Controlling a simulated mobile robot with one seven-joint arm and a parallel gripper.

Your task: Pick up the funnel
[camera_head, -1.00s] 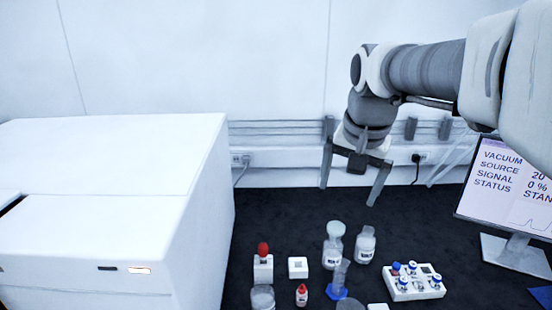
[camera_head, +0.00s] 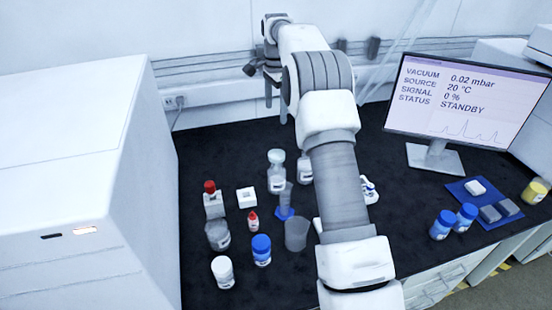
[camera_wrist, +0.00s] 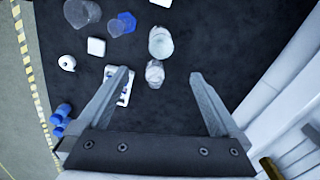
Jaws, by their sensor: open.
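A pale translucent piece (camera_head: 276,157), which looks like the funnel, sits on top of a clear labelled bottle (camera_head: 277,183) in the head view. In the wrist view a wide translucent round shape (camera_wrist: 161,42), likely the same funnel seen from above, lies ahead of the fingertips. My gripper (camera_head: 276,106) is open and empty, above and behind the bottles near the back wall. In the wrist view its two fingers (camera_wrist: 158,74) are spread wide, with a smaller clear bottle (camera_wrist: 155,73) seen between them, apart from both. My arm partly hides that bottle in the head view.
A blue-based cylinder (camera_head: 286,203), beaker (camera_head: 297,234), red-capped dropper bottle (camera_head: 253,221) and white block (camera_head: 246,197) stand close by. A vial rack (camera_wrist: 124,88) is partly hidden by my arm and finger. The monitor (camera_head: 466,102) stands right; a large white instrument (camera_head: 60,190) stands left.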

